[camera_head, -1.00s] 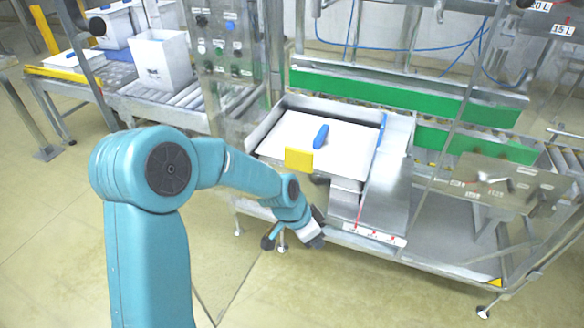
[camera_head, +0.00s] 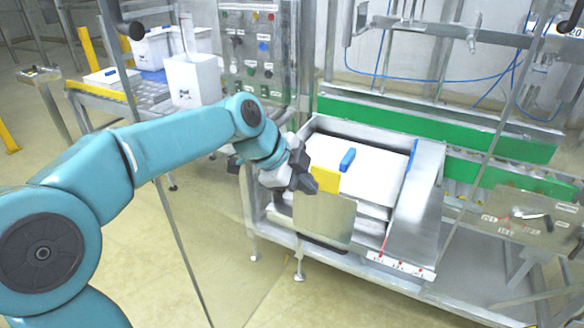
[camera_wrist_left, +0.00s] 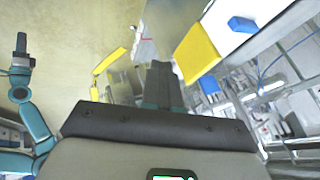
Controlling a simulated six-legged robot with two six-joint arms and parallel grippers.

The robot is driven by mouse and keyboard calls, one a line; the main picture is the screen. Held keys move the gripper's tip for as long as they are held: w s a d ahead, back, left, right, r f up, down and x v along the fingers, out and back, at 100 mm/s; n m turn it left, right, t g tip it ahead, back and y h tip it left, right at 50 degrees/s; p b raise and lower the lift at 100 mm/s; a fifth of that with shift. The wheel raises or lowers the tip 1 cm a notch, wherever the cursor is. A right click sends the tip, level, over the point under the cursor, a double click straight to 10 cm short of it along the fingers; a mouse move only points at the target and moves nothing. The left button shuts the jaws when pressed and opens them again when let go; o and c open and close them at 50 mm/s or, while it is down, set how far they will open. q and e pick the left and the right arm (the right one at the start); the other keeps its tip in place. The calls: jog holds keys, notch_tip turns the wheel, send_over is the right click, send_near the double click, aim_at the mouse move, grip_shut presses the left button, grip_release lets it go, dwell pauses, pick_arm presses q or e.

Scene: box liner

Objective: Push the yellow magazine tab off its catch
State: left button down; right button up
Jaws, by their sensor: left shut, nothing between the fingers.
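The yellow tab (camera_head: 327,179) is a flat upright plate at the front left edge of the magazine (camera_head: 427,185), a steel tray holding a white stack (camera_head: 380,176). The tab also shows in the left wrist view (camera_wrist_left: 196,52), ahead and right of the fingers. My left gripper (camera_head: 308,185) is shut and empty, its dark fingertips close to the tab's left edge. I cannot tell whether they touch. In the left wrist view the fingers (camera_wrist_left: 161,84) are together. The catch cannot be made out. My right gripper (camera_wrist_left: 20,48) appears small at the left wrist view's far left; its jaw state is unclear.
A blue block (camera_head: 347,159) lies on the white stack. A steel plate (camera_head: 325,217) stands below the tab. A green rail (camera_head: 420,122) runs behind. A control panel (camera_head: 250,50) and a roller conveyor with a white box (camera_head: 193,80) are at left. Open floor lies in front.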

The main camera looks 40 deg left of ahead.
aim_at(315, 176)
pick_arm(q)
jog(key=w, duration=0.1)
jog(key=w+p, duration=0.1)
jog(key=w, duration=0.1)
jog(key=shift+w+a+f+p, duration=0.25)
jog(key=shift+a+p, duration=0.05)
jog(key=shift+a, duration=0.05)
jog(key=shift+w+a, duration=0.1)
jog(key=shift+w, duration=0.25)
